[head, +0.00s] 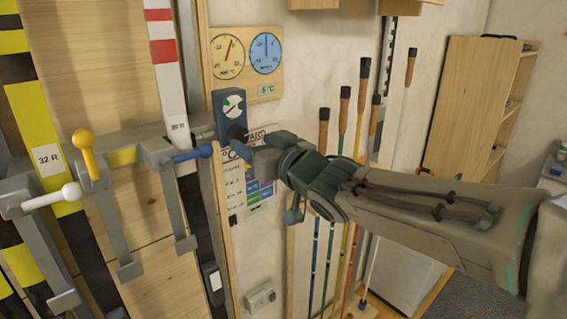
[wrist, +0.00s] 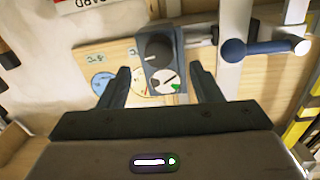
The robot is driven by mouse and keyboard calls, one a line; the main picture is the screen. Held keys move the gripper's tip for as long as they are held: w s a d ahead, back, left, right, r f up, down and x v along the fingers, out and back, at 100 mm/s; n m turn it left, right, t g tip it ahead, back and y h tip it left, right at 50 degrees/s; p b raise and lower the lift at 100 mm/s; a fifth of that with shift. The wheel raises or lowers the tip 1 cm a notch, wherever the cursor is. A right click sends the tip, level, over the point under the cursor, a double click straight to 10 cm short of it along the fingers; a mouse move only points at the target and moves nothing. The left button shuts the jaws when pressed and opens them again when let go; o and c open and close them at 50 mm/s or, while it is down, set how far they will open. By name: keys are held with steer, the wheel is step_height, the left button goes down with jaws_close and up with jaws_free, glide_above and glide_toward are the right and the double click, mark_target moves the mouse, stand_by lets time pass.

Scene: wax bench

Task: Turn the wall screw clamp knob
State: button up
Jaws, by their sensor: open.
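The wall screw clamp is a dark blue-grey box (head: 230,105) on the wall. It has a white dial with a black needle and a green mark. Its round black knob (wrist: 158,47) has a white mark and shows clearly in the wrist view, farther up the picture than the dial (wrist: 166,80). In the head view the knob (head: 237,133) is partly lost against my dark gripper. My gripper (wrist: 164,76) is open and empty, facing the box. Its fingers stand either side of the dial end in the wrist view. I see no contact with the knob; the depth gap is unclear.
A blue-handled clamp lever (head: 193,154) projects close by on the left, with yellow (head: 83,139) and white (head: 52,197) ones beyond. A gauge board (head: 247,88) hangs above right. A printed sheet (head: 262,195) is below. Several poles (head: 345,130) stand along the wall behind my arm.

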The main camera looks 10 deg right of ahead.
steer(key=v, duration=0.8)
steer(key=shift+s+d+b, duration=0.2)
steer(key=shift+s+b, duration=0.2)
steer(key=shift+b, duration=0.05)
stand_by(0.4)
